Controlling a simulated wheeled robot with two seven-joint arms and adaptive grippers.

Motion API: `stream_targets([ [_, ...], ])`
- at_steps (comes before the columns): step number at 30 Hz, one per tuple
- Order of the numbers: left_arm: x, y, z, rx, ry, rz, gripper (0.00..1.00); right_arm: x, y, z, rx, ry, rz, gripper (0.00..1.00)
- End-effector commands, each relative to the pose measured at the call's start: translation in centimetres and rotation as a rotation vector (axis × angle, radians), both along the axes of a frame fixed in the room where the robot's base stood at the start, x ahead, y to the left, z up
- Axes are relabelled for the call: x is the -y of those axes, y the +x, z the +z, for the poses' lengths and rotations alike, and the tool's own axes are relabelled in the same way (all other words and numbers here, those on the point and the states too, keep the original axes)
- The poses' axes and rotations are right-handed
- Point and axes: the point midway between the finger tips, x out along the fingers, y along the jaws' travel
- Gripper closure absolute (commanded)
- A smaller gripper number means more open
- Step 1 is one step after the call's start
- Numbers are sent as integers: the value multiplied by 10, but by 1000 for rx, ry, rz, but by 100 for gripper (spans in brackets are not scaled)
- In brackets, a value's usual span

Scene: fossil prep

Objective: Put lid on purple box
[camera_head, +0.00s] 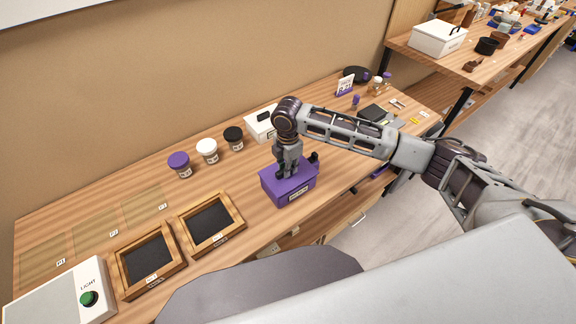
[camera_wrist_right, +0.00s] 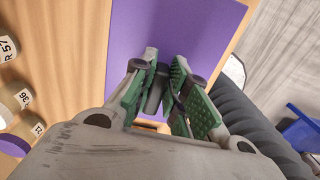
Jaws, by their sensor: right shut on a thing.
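The purple box (camera_head: 291,194) stands near the front edge of the wooden table, with a label on its front. My right gripper (camera_head: 287,172) points down onto its purple top. In the right wrist view the flat purple lid (camera_wrist_right: 185,28) spreads out beneath the fingers. The right gripper (camera_wrist_right: 162,98) is shut on a dark handle at the lid, between its green pads. The lid lies at the top of the box; whether it is fully seated I cannot tell. My left gripper is not in view.
Purple, white and black-lidded jars (camera_head: 207,151) stand behind and left. A white box (camera_head: 259,124) with a black handle is behind the arm. Two framed trays (camera_head: 213,222) and a light box (camera_head: 62,297) are at left. A dark case (camera_head: 372,113) lies at right.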

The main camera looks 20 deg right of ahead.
Motion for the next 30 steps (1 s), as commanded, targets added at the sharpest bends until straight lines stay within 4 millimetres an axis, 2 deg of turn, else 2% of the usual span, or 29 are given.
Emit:
stream_targets([
  [30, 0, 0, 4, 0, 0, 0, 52, 0, 0, -5, -1, 0, 0, 100],
])
